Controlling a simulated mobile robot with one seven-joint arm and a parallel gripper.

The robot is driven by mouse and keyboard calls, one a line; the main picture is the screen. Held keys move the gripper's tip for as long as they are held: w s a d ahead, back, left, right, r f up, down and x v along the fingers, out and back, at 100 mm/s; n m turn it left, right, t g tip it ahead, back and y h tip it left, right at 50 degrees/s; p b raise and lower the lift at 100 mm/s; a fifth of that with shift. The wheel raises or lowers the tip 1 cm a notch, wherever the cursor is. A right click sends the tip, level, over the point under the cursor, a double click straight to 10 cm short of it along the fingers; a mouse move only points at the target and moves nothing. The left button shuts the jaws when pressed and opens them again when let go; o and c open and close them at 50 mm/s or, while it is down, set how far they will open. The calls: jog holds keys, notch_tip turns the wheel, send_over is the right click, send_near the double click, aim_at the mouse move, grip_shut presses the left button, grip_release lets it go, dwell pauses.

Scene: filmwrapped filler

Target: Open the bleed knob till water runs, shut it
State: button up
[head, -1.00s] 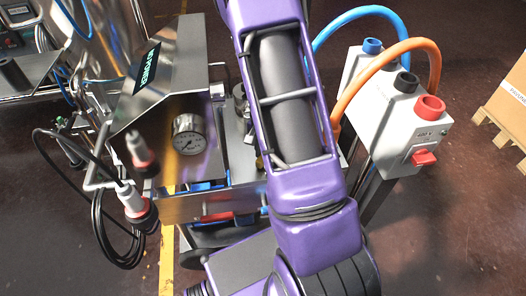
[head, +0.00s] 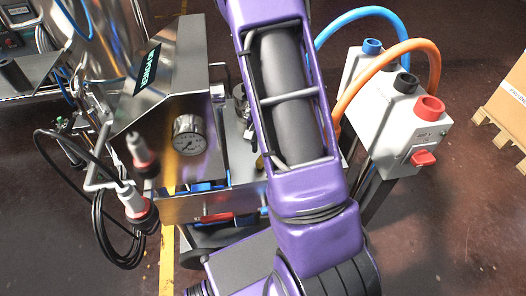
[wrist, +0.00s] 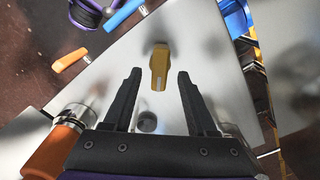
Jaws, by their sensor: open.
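A yellow knob (wrist: 159,68) stands on a grey metal surface (wrist: 110,80) in the wrist view; I take it to be the bleed knob. It has a small pale mark on its near end. My gripper (wrist: 159,73) is open, with one black finger on each side of the knob's near end. Gaps show between the knob and both fingertips, and I cannot tell the height difference. No running water shows. In the head view my purple arm hides the gripper, and a small yellowish part (head: 259,162) shows beside the arm.
A grey switch box (head: 397,125) with orange and blue hoses is at right. Hanging black cables (head: 108,235) are at left. An orange-ended fitting (wrist: 58,148) sits near the left finger.

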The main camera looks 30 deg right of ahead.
notch_tip(320, 180, up, 16)
jog(key=p, duration=0.2)
jog(key=shift+p, duration=0.3)
jog(key=shift+f, duration=0.15)
